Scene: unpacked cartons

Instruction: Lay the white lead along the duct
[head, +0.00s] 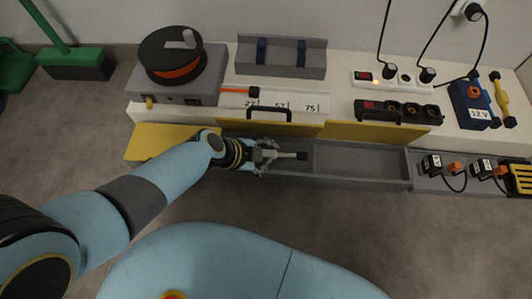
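A pale rod with a dark tip, which looks like the white lead (287,155), points to the right over a long grey open trough (360,160), which looks like the duct. My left gripper (266,155) is over the left part of the trough, with its fingers closed around the lead. The lead's left end is hidden by the gripper. Whether the lead touches the trough floor cannot be told. My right gripper is not in view.
Behind the trough, the white bench (340,120) holds a black cable reel (170,55), a grey holder (282,55), an orange lead (240,92), a black handle (268,110) and power strips (392,78). Yellow panels (375,131) edge the trough. Black plugs (432,165) sit right.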

